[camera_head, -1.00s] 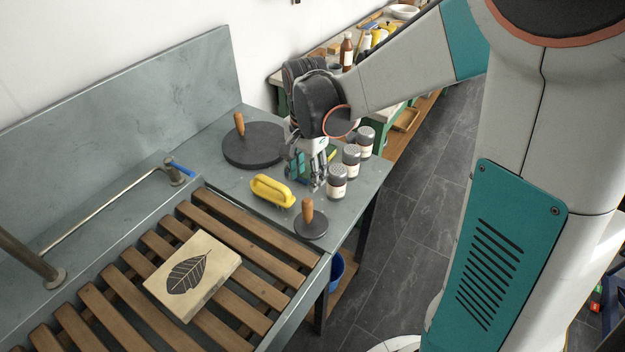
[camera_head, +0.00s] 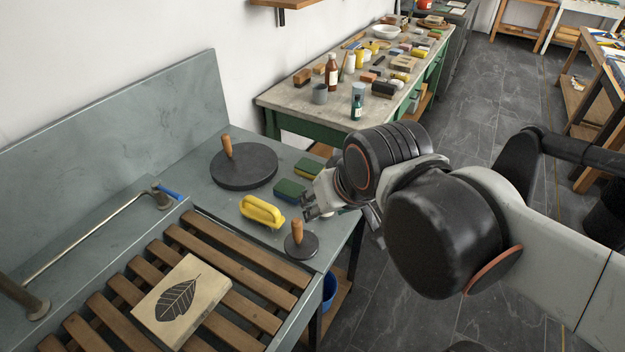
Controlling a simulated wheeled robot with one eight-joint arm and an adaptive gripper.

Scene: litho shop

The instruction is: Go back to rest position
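My gripper (camera_head: 312,206) is at the right edge of the grey stone counter (camera_head: 200,165), near the small round black disc with a wooden handle (camera_head: 299,243). Its fingers are small and partly turned away, so I cannot tell how far apart they are. I see nothing clearly held in it.
A leaf-printed block (camera_head: 181,301) rests on wooden slats (camera_head: 245,314). A cluttered bench (camera_head: 285,97) stands behind. The dark floor (camera_head: 490,90) at right is open.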

